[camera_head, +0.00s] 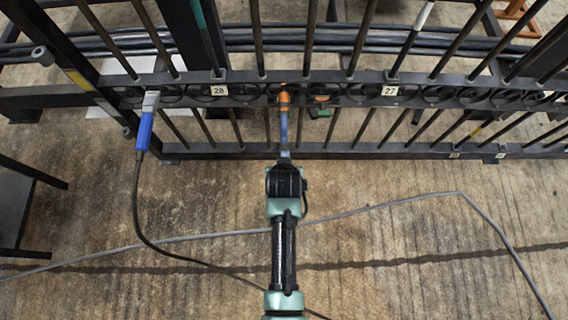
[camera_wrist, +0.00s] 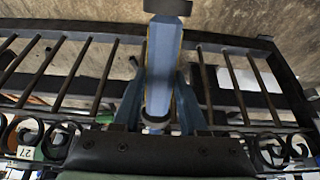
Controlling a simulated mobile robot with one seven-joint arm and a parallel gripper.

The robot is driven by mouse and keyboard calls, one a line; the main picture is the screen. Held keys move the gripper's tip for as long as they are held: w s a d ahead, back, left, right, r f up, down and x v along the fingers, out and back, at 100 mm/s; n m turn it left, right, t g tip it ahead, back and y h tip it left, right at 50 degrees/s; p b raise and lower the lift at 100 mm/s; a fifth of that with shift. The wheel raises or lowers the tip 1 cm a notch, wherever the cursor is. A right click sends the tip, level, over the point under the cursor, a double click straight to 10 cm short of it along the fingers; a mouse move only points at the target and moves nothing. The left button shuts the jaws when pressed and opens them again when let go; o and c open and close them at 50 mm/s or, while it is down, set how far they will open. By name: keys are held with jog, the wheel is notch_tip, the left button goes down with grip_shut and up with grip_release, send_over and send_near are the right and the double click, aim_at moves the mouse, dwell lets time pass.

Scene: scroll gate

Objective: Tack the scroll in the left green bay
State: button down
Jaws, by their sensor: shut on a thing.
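My gripper (camera_head: 284,150) reaches forward to the gate's middle, between the labels 28 and 27. It is shut on a blue tool (camera_wrist: 168,45), whose blue body and grey round part (camera_wrist: 155,121) show between the two blue fingers in the wrist view. In the head view an orange part (camera_head: 284,98) shows at the gate rail just ahead of the gripper; contact cannot be told. Dark scrolls (camera_head: 172,94) line the band between the rails. A green band (camera_head: 203,28) marks a bar at upper left. Which scroll is loose cannot be told.
A second blue tool (camera_head: 145,130) with a grey head hangs at the gate's left, its dark cable trailing over the floor. A grey cable (camera_head: 400,203) crosses the floor. A dark stand (camera_head: 18,205) is at far left. Orange and green items (camera_head: 321,112) show beyond the bars.

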jog(key=shift+s+f+p, duration=0.25)
jog(key=shift+s+f, duration=0.45)
jog(key=shift+s, duration=0.75)
jog(key=shift+s+f+p, duration=0.2)
jog(key=shift+s+f, duration=0.45)
jog(key=shift+s, duration=0.75)
jog(key=shift+s+f+p, duration=0.25)
jog(key=shift+s+f, duration=0.45)
jog(key=shift+s, duration=0.75)
